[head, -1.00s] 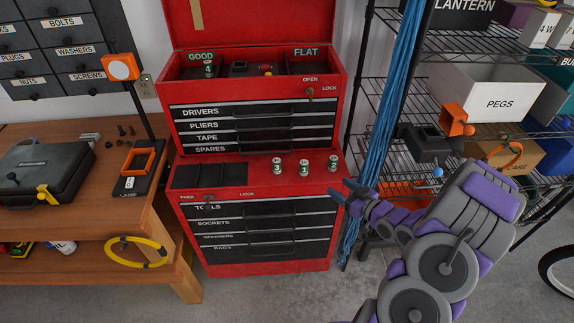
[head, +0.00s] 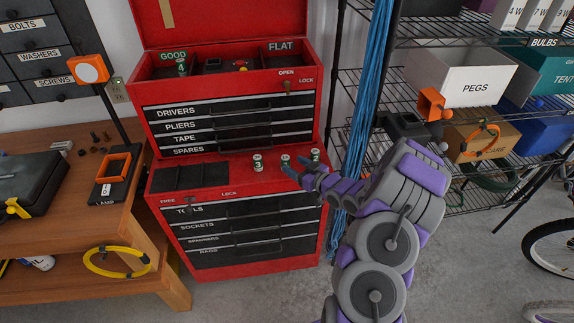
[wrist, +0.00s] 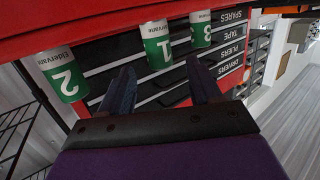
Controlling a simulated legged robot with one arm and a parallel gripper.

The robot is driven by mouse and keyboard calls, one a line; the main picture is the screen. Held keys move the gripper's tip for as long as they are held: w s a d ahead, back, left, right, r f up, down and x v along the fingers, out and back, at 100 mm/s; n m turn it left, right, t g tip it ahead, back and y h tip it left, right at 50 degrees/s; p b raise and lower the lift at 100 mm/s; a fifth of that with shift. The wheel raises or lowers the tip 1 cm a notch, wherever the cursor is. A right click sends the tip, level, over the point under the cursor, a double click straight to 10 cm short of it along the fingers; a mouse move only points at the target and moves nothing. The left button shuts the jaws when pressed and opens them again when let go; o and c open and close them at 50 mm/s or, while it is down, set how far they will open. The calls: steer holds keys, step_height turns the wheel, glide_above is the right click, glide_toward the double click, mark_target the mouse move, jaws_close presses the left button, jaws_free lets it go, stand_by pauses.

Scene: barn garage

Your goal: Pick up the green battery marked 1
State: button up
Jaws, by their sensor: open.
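The green and white battery marked 1 (head: 286,161) stands upright on the red ledge of the tool chest, and it also shows in the wrist view (wrist: 157,48). The battery marked 3 (head: 258,163) stands to its left and the battery marked 2 (head: 315,157) to its right in the head view. My gripper (head: 294,176) is just in front of the battery marked 1. In the wrist view its two fingers (wrist: 162,82) are spread and empty, with battery 1 beyond and between them, apart from both fingertips.
The red tool chest (head: 227,270) has an upper tray with a GOOD compartment holding a battery marked 4 (head: 181,67), and a FLAT compartment. A wooden workbench (head: 140,225) is left. A wire shelf (head: 392,57) and hanging blue cord (head: 363,90) are right.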

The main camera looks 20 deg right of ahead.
mark_target(289, 160)
steer(key=shift+w+a, duration=0.35)
steer(key=shift+a, duration=0.1)
steer(key=shift+w+a+b, duration=0.15)
steer(key=shift+w+b, duration=0.25)
steer(key=shift+w, duration=0.8)
steer(key=shift+w+a+b, duration=0.1)
steer(key=shift+w+b, duration=0.3)
steer(key=shift+w, duration=0.8)
steer(key=shift+a, duration=0.1)
steer(key=shift+c, duration=0.8)
steer(key=c, duration=0.9)
